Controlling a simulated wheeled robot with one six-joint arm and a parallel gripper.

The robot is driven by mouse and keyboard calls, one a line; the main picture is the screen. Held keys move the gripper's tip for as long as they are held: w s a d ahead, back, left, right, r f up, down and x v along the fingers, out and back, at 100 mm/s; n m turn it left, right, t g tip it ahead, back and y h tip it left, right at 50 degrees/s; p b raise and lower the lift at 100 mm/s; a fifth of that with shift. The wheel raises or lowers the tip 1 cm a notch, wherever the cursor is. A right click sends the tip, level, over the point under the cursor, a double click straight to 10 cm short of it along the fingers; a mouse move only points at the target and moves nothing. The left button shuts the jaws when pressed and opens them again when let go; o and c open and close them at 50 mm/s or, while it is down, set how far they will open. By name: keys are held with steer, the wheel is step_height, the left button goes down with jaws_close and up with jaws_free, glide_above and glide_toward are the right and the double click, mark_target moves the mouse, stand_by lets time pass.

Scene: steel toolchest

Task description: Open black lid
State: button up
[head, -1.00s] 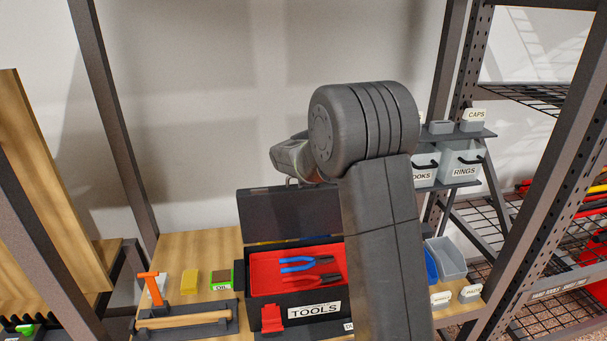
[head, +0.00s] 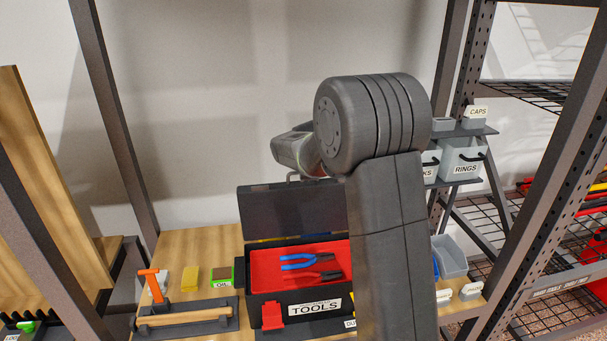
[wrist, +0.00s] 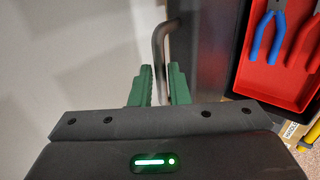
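The black lid (head: 290,212) stands raised, close to upright, at the back of the black toolbox labelled TOOLS (head: 338,318). A thin grey handle (head: 294,178) sticks up from its top edge; in the wrist view the bent handle bar (wrist: 158,50) runs down between my fingers. My gripper (wrist: 160,85) has two green fingers standing apart, one on each side of the bar, with a narrow gap showing. In the head view my arm hides the fingertips and the right part of the lid and box.
A red tray (head: 275,285) in the box holds blue pliers (head: 300,262) and red pliers (head: 318,276). Grey bins (head: 450,255) and shelving stand right; the wall is behind.

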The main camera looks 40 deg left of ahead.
steer(key=b+v, duration=0.2)
steer(key=v, duration=1)
steer(key=p+x, duration=0.2)
steer(key=x, duration=1.2)
steer(key=shift+p, duration=0.4)
steer(key=shift+d+r, duration=0.1)
